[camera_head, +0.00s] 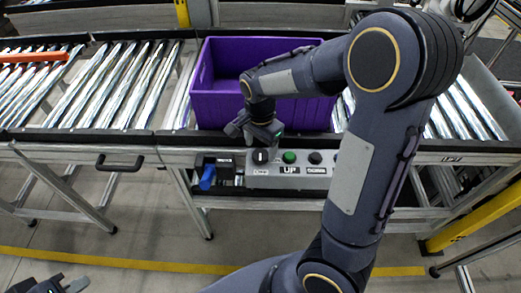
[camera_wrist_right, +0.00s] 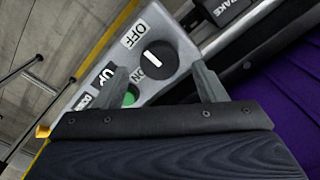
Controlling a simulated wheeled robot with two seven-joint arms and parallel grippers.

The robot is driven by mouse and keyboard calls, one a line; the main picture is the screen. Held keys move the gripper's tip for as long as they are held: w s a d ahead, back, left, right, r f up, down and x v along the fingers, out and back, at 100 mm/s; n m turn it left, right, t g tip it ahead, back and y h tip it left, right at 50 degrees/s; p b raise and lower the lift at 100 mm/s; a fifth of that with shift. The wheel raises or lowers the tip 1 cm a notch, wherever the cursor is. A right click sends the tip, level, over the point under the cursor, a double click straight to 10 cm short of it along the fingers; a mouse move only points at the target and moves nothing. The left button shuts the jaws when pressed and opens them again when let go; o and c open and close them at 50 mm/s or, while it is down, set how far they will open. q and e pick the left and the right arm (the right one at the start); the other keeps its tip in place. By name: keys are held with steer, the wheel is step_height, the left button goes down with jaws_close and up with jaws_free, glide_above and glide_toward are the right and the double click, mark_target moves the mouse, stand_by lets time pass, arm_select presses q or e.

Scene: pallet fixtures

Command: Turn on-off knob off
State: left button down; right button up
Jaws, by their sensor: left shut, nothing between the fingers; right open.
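The on-off knob (camera_head: 261,156) is a black round knob on the grey control box (camera_head: 262,182). In the right wrist view the knob (camera_wrist_right: 158,60) carries a white line, between the OFF label (camera_wrist_right: 134,33) and the ON label (camera_wrist_right: 137,74); I cannot tell which label it marks. My right gripper (camera_head: 260,137) is open just above the knob, seen from the head. In the right wrist view its fingertips (camera_wrist_right: 162,82) straddle the knob's area, apart from it. My left gripper (camera_head: 58,286) is shut and empty at the bottom left, partly cut off.
A green button (camera_head: 289,157) and a black knob (camera_head: 315,157) sit to the right on the box. A blue handle (camera_head: 207,177) is at its left. A purple crate (camera_head: 213,108) stands on the roller conveyor (camera_head: 118,85) behind. Floor in front is clear.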

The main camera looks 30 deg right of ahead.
mark_target(261, 154)
steer(key=shift+r, duration=2.35)
steer(key=shift+s, duration=0.1)
steer(key=s+a+r+n+t+y, duration=0.2)
steer(key=s+n, duration=0.4)
steer(key=s, duration=0.2)
steer(key=s+a+r+n+t+y, duration=0.1)
steer(key=s+a+r+n+t, duration=0.1)
steer(key=s+n, duration=0.4)
steer(key=shift+s+a+r+t+y, duration=0.2)
steer(key=shift+s+t+y, duration=0.2)
steer(key=shift+s+t, duration=0.75)
steer(key=shift+s+g, duration=0.35)
